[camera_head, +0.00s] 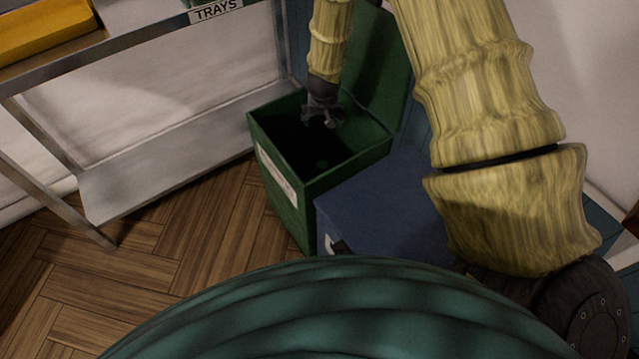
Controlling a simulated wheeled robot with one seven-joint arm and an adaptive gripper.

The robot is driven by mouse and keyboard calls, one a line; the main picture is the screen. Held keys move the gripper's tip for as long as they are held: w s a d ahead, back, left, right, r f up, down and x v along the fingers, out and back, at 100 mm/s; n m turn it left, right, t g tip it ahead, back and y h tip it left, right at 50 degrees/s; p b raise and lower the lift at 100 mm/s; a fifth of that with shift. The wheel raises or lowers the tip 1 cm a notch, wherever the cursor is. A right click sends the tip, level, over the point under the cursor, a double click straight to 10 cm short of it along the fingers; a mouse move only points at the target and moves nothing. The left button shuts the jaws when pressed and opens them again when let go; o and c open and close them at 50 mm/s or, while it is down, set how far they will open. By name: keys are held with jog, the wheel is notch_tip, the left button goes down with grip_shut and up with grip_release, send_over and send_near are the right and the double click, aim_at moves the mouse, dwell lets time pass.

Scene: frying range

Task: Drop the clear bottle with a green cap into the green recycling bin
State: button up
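The green recycling bin (289,201) stands on the floor with its lid (381,75) raised at the back. Its inside is dark. A small faint greenish spot (322,163) shows low inside the bin; I cannot tell if it is the bottle's cap. No clear bottle can be made out. My gripper (322,121) hangs over the bin's opening, pointing down, with its fingers apart and nothing seen between them.
A blue box-shaped bin (375,208) with a closed top stands against the green bin's right side. A metal shelf unit (150,150) labelled "TRAYS" stands to the left, with a yellow tray (45,28) on top. The wood floor (150,260) at the lower left is clear.

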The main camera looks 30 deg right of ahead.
jog(key=v, duration=1.2)
dwell(0.6)
